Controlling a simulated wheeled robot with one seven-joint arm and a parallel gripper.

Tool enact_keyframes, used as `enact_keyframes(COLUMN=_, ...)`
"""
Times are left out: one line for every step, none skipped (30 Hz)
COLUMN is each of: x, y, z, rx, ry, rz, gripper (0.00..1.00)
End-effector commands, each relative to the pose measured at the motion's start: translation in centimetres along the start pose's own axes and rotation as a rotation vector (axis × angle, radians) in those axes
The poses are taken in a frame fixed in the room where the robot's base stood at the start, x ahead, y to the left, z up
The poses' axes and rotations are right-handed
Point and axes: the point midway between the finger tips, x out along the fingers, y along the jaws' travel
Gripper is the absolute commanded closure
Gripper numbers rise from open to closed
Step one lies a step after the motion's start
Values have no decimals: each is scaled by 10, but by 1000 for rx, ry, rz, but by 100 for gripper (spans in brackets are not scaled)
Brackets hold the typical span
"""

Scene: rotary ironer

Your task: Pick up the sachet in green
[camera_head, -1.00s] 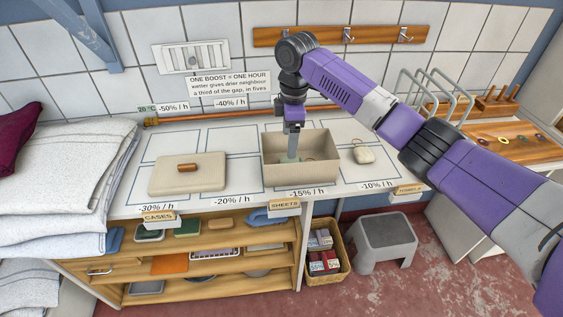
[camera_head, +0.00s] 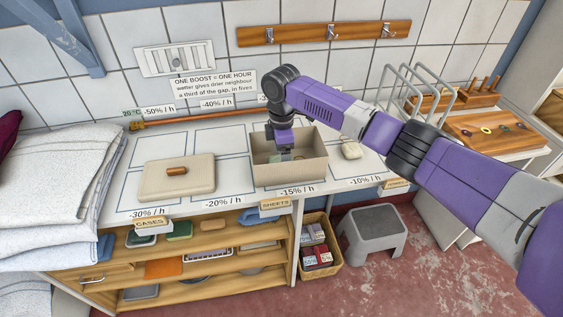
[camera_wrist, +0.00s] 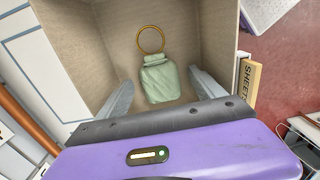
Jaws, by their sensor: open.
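The pale green sachet (camera_wrist: 161,80), with a gold ring (camera_wrist: 150,39) at its top, lies in the open beige box (camera_head: 290,174). My gripper (camera_wrist: 162,88) reaches down into the box with its two fingers apart. In the wrist view one finger is on each side of the sachet's lower part. I cannot tell whether either finger touches it. In the head view my gripper (camera_head: 284,155) is inside the box, and the sachet is not clearly visible there.
A beige lid with a brown handle (camera_head: 177,178) lies left of the box. A small cream sachet (camera_head: 351,150) lies to its right. The box walls stand close around my gripper. Folded white linen (camera_head: 55,180) is stacked at far left.

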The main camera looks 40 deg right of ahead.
Motion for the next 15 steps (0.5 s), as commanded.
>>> enact_keyframes(x=0, y=0, z=0, rx=0, ry=0, rz=0, gripper=22)
enact_keyframes(x=0, y=0, z=0, rx=0, ry=0, rz=0, gripper=22)
enact_keyframes(x=0, y=0, z=0, rx=0, ry=0, rz=0, gripper=30)
enact_keyframes(x=0, y=0, z=0, rx=0, ry=0, rz=0, gripper=36)
enact_keyframes(x=0, y=0, z=0, rx=0, ry=0, rz=0, gripper=41)
enact_keyframes(x=0, y=0, z=0, rx=0, ry=0, rz=0, gripper=49)
enact_keyframes(x=0, y=0, z=0, rx=0, ry=0, rz=0, gripper=55)
enact_keyframes(x=0, y=0, z=0, rx=0, ry=0, rz=0, gripper=61)
enact_keyframes(x=0, y=0, z=0, rx=0, ry=0, rz=0, gripper=69)
enact_keyframes(x=0, y=0, z=0, rx=0, ry=0, rz=0, gripper=75)
enact_keyframes(x=0, y=0, z=0, rx=0, ry=0, rz=0, gripper=81)
enact_keyframes(x=0, y=0, z=0, rx=0, ry=0, rz=0, gripper=86)
enact_keyframes(x=0, y=0, z=0, rx=0, ry=0, rz=0, gripper=86)
enact_keyframes(x=0, y=0, z=0, rx=0, ry=0, rz=0, gripper=86)
enact_keyframes(x=0, y=0, z=0, rx=0, ry=0, rz=0, gripper=87)
